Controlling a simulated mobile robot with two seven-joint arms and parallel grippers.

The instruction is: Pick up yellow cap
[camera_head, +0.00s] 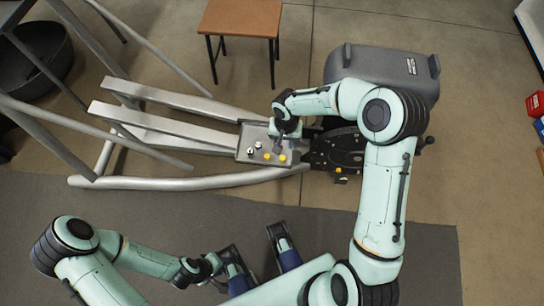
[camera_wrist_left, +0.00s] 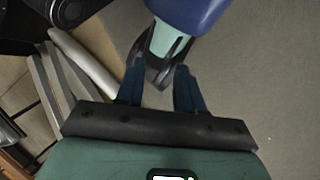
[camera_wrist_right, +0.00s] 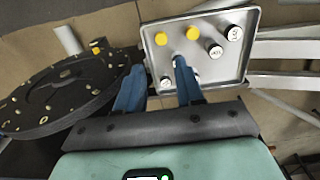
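Two yellow caps stand upright on a grey metal tray (camera_head: 243,146); in the right wrist view they are the left yellow cap (camera_wrist_right: 161,39) and the right yellow cap (camera_wrist_right: 192,33), at the tray's far left. They also show in the head view, left (camera_head: 267,156) and right (camera_head: 282,158). My right gripper (camera_wrist_right: 158,72) is over the tray's near left edge, fingers apart and empty, short of the yellow caps; one finger partly hides a silver cap. My left gripper (camera_wrist_left: 160,82) is open and empty, away from the tray near my own foot.
Several silver caps (camera_wrist_right: 235,33) share the tray. A black round disc (camera_wrist_right: 60,92) lies left of it in the right wrist view. Silver frame tubes (camera_head: 160,128) surround it. A grey case (camera_head: 380,65) and brown stool (camera_head: 240,17) stand behind. The grey mat (camera_head: 430,260) is open.

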